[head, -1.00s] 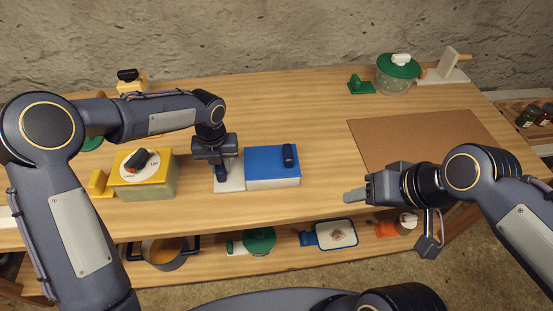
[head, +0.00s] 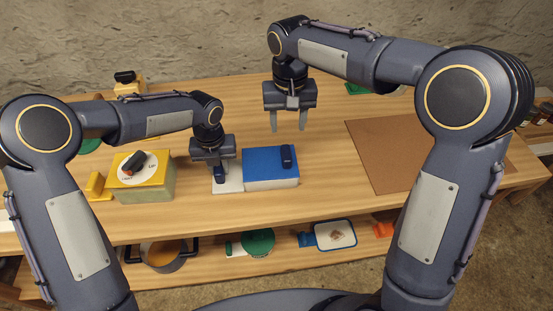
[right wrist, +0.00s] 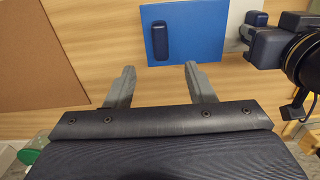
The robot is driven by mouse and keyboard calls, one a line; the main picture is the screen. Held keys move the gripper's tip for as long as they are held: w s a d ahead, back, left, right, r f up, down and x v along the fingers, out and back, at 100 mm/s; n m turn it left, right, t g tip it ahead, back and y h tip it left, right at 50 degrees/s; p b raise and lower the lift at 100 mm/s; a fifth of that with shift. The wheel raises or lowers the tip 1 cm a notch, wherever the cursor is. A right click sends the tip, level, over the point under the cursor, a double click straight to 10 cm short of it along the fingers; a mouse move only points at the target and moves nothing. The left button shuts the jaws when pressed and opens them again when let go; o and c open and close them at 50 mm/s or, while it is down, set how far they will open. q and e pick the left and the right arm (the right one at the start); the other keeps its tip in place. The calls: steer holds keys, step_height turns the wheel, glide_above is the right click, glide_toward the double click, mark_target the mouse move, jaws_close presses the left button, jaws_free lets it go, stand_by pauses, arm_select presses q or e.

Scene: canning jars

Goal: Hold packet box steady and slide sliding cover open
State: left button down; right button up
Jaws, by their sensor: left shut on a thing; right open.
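The packet box (head: 272,183) is a white box on the table, with a blue sliding cover (head: 262,160) on top. A dark blue handle (head: 287,156) stands near the cover's right end. The cover (right wrist: 205,32) and its handle (right wrist: 160,40) also show in the right wrist view. My left gripper (head: 219,178) is shut on a dark blue grip post at the box's left end, over a pale base plate (head: 232,186). My right gripper (head: 289,122) is open and empty, fingers down, above and behind the box; its fingers (right wrist: 158,85) show apart from the handle.
A yellow-topped box with a dial (head: 143,172) stands left of my left gripper. A brown mat (head: 390,155) lies to the right. A lower shelf holds a pot (head: 165,254), a green-lidded item (head: 257,242) and a blue-rimmed tray (head: 335,234). The table between box and mat is clear.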

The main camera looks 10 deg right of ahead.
mark_target(286, 152)
step_height(286, 152, down, 12)
stand_by(0.6)
steer(key=c, duration=1.1)
steer(key=shift+d, duration=2.05)
jaws_close()
steer(key=shift+d, duration=0.1)
steer(key=shift+s+d, duration=0.15)
steer(key=shift+d, duration=1.85)
